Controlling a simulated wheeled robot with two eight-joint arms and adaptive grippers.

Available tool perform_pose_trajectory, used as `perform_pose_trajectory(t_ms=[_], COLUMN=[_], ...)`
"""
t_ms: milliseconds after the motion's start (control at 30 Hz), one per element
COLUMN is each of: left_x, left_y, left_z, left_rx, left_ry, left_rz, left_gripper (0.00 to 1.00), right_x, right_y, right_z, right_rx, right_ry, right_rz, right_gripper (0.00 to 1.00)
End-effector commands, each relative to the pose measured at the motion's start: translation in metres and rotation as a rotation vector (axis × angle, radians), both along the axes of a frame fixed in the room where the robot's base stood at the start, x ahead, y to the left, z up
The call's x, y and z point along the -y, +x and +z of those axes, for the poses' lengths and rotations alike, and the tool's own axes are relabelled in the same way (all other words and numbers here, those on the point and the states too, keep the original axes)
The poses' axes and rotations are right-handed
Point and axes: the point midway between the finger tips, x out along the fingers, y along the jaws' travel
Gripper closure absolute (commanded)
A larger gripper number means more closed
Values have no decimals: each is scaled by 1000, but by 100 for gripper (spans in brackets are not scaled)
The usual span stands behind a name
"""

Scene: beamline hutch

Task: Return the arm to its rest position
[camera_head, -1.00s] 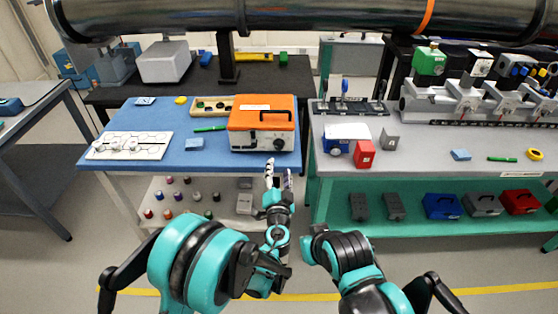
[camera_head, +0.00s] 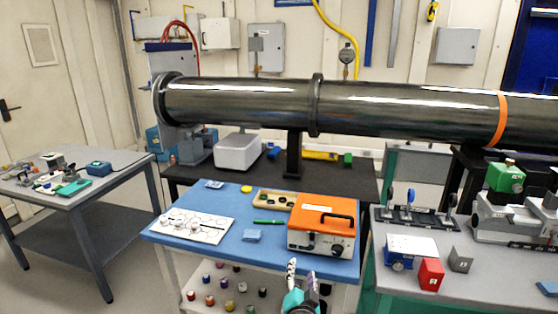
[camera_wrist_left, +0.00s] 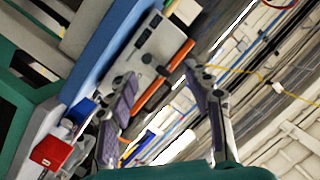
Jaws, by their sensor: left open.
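My left gripper (camera_head: 302,268) is at the bottom of the head view, in front of the blue tabletop's (camera_head: 215,258) near edge, its fingers pointing up. In the left wrist view, the gripper (camera_wrist_left: 158,73) has its two fingers spread apart, with nothing held between them. Beyond the fingers is the orange-topped instrument box (camera_wrist_left: 148,45), which also stands on the blue tabletop in the head view (camera_head: 318,217). Most of my left arm is below the head view's frame. My right arm and gripper are not in view.
A dark beam pipe (camera_head: 400,108) crosses behind. A grey bench (camera_head: 400,282) stands right, holding a red box (camera_head: 431,274). Floor shows at left.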

Motion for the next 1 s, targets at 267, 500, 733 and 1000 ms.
perform_pose_trajectory(t_ms=[267,500,733,1000], left_x=[-159,-242,-265,-259], left_y=[-41,-131,-222,-266], left_z=[27,16,-6,-18], left_rx=[-275,-527,-733,-827], left_ry=[-137,-292,-461,-559], left_rz=[281,426,467,449], left_gripper=[49,49,49,49], right_x=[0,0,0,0], right_y=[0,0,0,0], right_z=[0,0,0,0], right_rx=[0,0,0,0], right_ry=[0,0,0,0], right_rz=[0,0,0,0], right_gripper=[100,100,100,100])
